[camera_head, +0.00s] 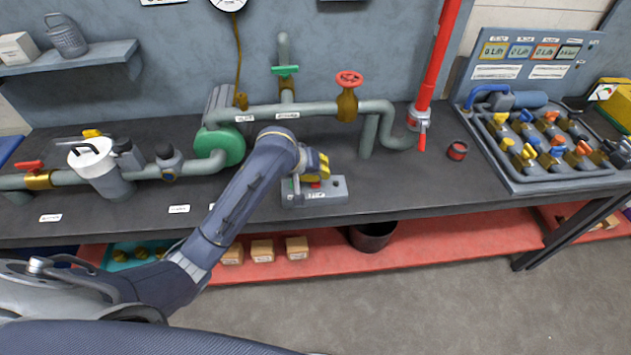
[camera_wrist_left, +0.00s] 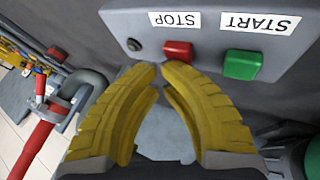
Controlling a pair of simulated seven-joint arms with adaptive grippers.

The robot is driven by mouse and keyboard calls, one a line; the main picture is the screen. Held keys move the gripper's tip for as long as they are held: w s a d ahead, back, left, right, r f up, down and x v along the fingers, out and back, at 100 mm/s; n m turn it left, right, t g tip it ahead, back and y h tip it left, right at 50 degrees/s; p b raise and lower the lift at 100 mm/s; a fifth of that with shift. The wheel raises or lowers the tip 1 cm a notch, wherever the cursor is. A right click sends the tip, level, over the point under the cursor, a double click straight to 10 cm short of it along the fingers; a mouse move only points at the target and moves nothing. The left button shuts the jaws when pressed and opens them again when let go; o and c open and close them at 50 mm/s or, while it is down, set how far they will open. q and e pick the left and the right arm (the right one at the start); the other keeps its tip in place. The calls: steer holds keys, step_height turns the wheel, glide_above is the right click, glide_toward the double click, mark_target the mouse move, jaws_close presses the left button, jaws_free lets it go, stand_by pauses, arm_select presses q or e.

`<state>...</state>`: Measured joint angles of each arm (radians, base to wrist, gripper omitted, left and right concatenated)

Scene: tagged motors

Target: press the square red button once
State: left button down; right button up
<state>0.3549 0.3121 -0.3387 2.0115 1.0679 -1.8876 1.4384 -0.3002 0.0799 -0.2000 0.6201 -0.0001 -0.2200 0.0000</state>
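A grey control box (camera_head: 328,196) sits near the front edge of the bench; it also shows in the left wrist view (camera_wrist_left: 205,44). Its square red button (camera_head: 316,184) is under the STOP label, and it also shows in the left wrist view (camera_wrist_left: 178,50). A green button (camera_wrist_left: 242,64) sits beside it under the START label. My left gripper (camera_wrist_left: 161,67) has yellow fingers with their tips drawn together, nothing between them. The tips point at the box right by the red button; I cannot tell whether they touch it. My right gripper is not in view.
Grey pipes with a red valve wheel (camera_head: 349,79) and a green flange (camera_head: 222,146) stand behind the box. A tray of valves (camera_head: 545,184) lies at far right. The bench between box and can is clear.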

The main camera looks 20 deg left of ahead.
arm_select(q)
steer(key=shift+r, duration=0.75)
steer(key=shift+r, duration=2.5)
